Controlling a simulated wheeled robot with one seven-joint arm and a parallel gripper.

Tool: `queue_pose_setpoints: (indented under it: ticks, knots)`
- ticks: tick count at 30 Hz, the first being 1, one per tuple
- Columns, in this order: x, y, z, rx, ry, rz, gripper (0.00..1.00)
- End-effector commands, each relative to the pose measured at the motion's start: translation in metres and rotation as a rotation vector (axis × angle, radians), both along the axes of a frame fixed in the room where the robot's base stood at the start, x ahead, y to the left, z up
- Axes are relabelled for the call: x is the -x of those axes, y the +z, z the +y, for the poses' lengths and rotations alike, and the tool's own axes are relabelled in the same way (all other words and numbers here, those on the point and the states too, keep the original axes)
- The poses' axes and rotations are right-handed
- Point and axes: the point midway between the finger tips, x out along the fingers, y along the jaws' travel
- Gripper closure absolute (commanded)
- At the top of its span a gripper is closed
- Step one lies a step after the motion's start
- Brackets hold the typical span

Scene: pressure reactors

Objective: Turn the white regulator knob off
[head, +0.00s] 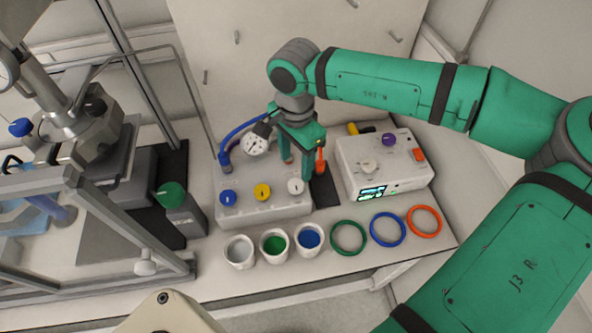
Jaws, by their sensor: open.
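The white regulator knob (295,186) sits at the right end of a row on the front of a light grey box (240,207). It has a small dark mark on its face. A blue knob (228,197) and a yellow knob (262,191) are to its left in the row. My gripper (297,166) is green, points down and is open with nothing between its fingers. Its fingertips are just behind and above the white knob in the picture. I cannot tell the exact gap, but the knob's face is not covered.
A pressure gauge (256,140) with blue hoses stands left of my gripper. An orange-handled object (320,161) is close on its right. A white instrument (384,164) stands further right. Cups (240,251) and coloured rings (348,237) lie in front. A reactor frame (100,217) fills the left.

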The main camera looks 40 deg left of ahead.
Motion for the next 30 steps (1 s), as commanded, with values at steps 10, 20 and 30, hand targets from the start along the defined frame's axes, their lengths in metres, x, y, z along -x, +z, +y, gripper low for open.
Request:
queue_pose_setpoints:
  ticks: [10, 20, 30]
  knots:
    - [0.0, 0.022, 0.0, 0.0, -0.001, 0.001, 0.47]
    - [0.0, 0.021, 0.0, 0.0, -0.001, 0.001, 0.47]
    - [0.024, 0.016, 0.019, -0.067, -0.003, 0.08, 0.47]
